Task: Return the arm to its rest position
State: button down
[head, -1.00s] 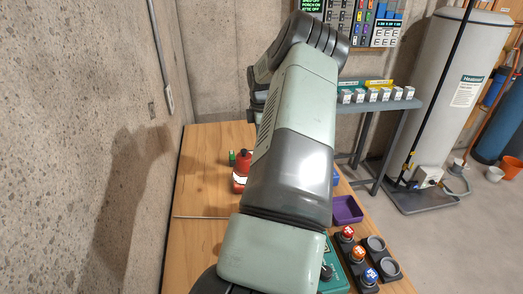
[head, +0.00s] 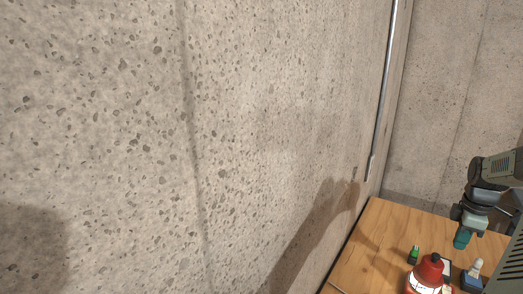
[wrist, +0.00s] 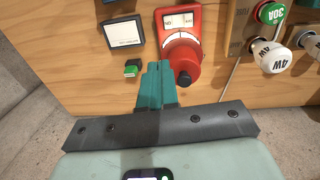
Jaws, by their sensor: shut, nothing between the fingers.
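My gripper (head: 463,238) shows at the right edge of the head view, with part of my arm above it, over the wooden table (head: 385,235). Its teal fingers point downward and stand above the tabletop. In the wrist view my gripper (wrist: 158,72) has its two teal fingers together with nothing between them. Most of my arm is outside the head view.
The wrist view shows a dark-framed white panel (wrist: 123,33) and a green 30A cap (wrist: 271,13). A concrete wall (head: 200,130) borders the table.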

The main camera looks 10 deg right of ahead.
jog(key=w+a+r+m+h, duration=0.1)
jog(key=w+a+r, duration=0.2)
jog(key=a+r, duration=0.3)
jog(key=w+a+r+m, duration=0.1)
jog(key=w+a+r, duration=0.3)
jog(key=a, duration=0.5)
jog(key=s+a+r+m, duration=0.4)
jog(key=a+r, duration=0.5)
jog(key=a, duration=0.4)
jog(key=s+a+r+m+t+y, duration=0.1)
jog(key=s+a+r+t, duration=0.1)
jog(key=s+a, duration=0.7)
jog(key=s+a+r+m+t, duration=0.2)
jog(key=s+a+r+t, duration=0.1)
jog(key=s+a, duration=0.7)
jog(key=a+r, duration=0.1)
jog(key=a, duration=0.2)
jog(key=shift+s+a+r+y, duration=0.2)
jog(key=shift+a+r+y, duration=0.1)
jog(key=shift+a+y, duration=0.1)
